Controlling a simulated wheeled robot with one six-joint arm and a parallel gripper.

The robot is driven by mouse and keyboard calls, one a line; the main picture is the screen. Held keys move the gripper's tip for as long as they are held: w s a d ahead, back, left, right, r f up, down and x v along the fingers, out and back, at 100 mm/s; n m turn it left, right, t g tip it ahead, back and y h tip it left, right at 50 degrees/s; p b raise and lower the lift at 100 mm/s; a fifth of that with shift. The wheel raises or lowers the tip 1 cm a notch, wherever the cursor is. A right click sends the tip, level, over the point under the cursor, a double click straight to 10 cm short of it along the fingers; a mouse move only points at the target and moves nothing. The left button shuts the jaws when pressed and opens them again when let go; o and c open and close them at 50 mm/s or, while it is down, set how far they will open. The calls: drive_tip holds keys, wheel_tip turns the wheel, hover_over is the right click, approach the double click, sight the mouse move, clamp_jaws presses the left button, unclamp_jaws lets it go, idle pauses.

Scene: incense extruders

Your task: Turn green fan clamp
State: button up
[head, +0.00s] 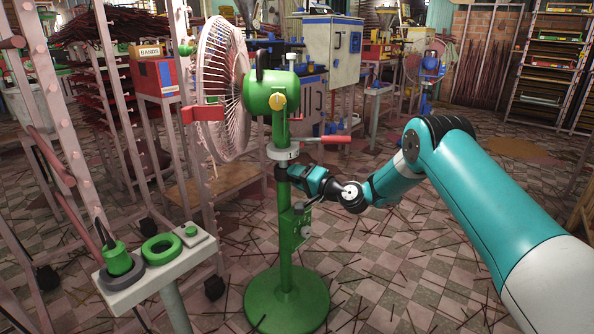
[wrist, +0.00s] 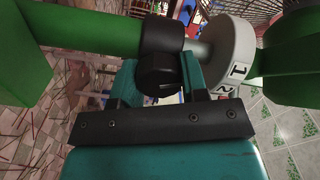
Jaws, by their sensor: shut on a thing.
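The green fan (head: 265,95) stands on a green pole with a round green base (head: 287,300). Its clamp is a black collar (head: 281,172) on the pole, just under a white ring; the collar also shows in the wrist view (wrist: 163,33). A black round clamp knob (wrist: 160,72) sticks out from the collar. My gripper (head: 296,178) is at the right side of the pole. In the wrist view its two teal fingers (wrist: 158,82) are shut on the knob, one on each side. In the head view my gripper hides the knob.
The white ring (wrist: 225,60) shows the numbers 1 and 2. A red-gripped lever (head: 328,139) sticks out right, above my gripper. A green box (head: 295,228) is on the pole below. A small stand (head: 155,275) with green parts is at left. The floor at right is strewn with sticks.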

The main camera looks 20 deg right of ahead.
drive_tip(key=shift+f+m+p, duration=0.15)
drive_tip(key=shift+m+p, duration=0.8)
drive_tip(key=shift+m, duration=0.95)
drive_tip(key=o, duration=0.9)
